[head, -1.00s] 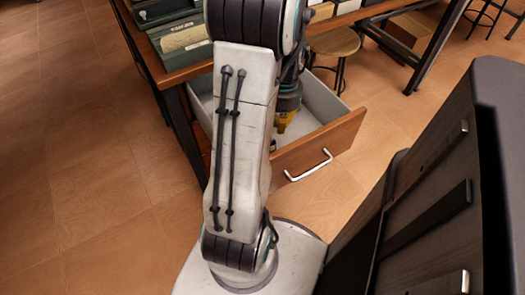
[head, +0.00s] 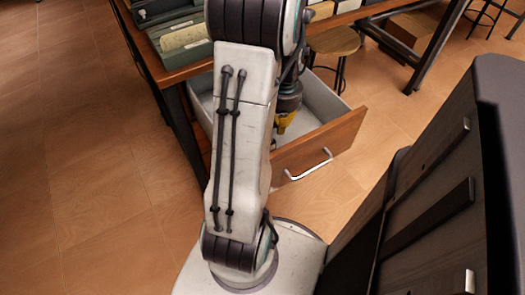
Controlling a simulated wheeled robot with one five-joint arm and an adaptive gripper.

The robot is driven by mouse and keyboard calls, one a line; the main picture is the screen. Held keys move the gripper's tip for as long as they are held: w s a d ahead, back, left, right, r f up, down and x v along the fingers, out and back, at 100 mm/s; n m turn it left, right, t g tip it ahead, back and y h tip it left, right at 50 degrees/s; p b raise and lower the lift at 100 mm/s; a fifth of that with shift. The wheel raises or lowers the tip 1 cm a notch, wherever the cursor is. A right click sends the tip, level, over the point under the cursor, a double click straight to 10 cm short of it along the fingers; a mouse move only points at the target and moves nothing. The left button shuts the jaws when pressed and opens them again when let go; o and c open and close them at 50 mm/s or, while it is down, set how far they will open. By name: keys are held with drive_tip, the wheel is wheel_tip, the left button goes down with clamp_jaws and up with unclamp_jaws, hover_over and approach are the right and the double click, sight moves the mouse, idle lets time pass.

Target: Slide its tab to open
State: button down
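An open drawer with a wooden front (head: 325,145), a metal handle (head: 309,166) and a pale grey inside juts out from under the wooden desk (head: 190,70). My gripper (head: 285,124), with a yellow part showing, is low over or inside this drawer. My own arm hides much of it, so its fingertips and anything between them cannot be made out. No tab can be seen clearly; the left part of the drawer is behind my arm.
Files in dark boxes (head: 180,35) stand on the desk. A round wooden stool (head: 335,42) is behind the drawer. A dark cabinet (head: 440,190) with handles stands close on the right. The tiled floor at left is clear.

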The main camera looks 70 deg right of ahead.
drive_tip(key=shift+f+b, duration=1.5)
drive_tip(key=shift+f, duration=0.45)
drive_tip(key=shift+w+a, duration=0.6)
drive_tip(key=shift+a, duration=0.25)
idle(0.7)
drive_tip(key=shift+s+d, duration=0.15)
drive_tip(key=shift+d, duration=0.1)
idle(0.5)
drive_tip(key=shift+r, duration=0.15)
wheel_tip(320, 180, up, 7)
drive_tip(key=p, duration=0.6)
idle(0.6)
